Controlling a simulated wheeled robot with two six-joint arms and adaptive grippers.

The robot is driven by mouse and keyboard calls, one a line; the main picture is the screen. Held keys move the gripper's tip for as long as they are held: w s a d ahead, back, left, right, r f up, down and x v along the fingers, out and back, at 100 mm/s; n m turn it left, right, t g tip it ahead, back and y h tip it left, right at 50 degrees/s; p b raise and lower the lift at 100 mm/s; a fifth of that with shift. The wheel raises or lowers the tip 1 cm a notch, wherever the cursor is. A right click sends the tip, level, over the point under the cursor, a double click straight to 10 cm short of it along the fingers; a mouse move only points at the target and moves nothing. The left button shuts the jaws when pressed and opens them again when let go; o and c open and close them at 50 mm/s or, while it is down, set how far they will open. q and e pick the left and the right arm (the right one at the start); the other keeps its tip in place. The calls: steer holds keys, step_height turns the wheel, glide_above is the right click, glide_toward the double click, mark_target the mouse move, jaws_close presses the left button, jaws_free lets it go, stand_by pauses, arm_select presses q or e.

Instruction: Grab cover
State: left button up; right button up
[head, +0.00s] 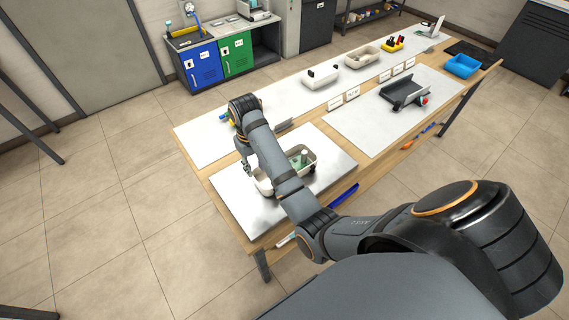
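My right arm reaches across the workbench from the lower right. My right gripper (246,162) points down at the left end of a small off-white tray (263,187). The gripper is small and dark here, so I cannot tell whether it is open or shut, or whether it touches anything. The tray sits on a light grey mat (236,207) and is partly hidden by my arm. A green item (300,161) and a pale upright piece lie in it. I cannot pick out a cover for certain. My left gripper is not in view.
Blue and green cabinets (237,54) stand behind.

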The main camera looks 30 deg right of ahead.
mark_target(257, 183)
steer(key=shift+s+f+b, duration=0.1)
steer(key=shift+f+b, duration=0.2)
steer(key=shift+b, duration=0.05)
step_height(257, 183, down, 5)
steer(key=b, duration=0.5)
steer(key=shift+r, duration=0.1)
steer(key=f+b, duration=0.2)
steer(key=f, duration=0.1)
steer(key=f+b, duration=0.1)
steer(key=f, duration=0.1)
steer(key=shift+w+b, duration=0.3)
steer(key=shift+c, duration=0.8)
jaws_close()
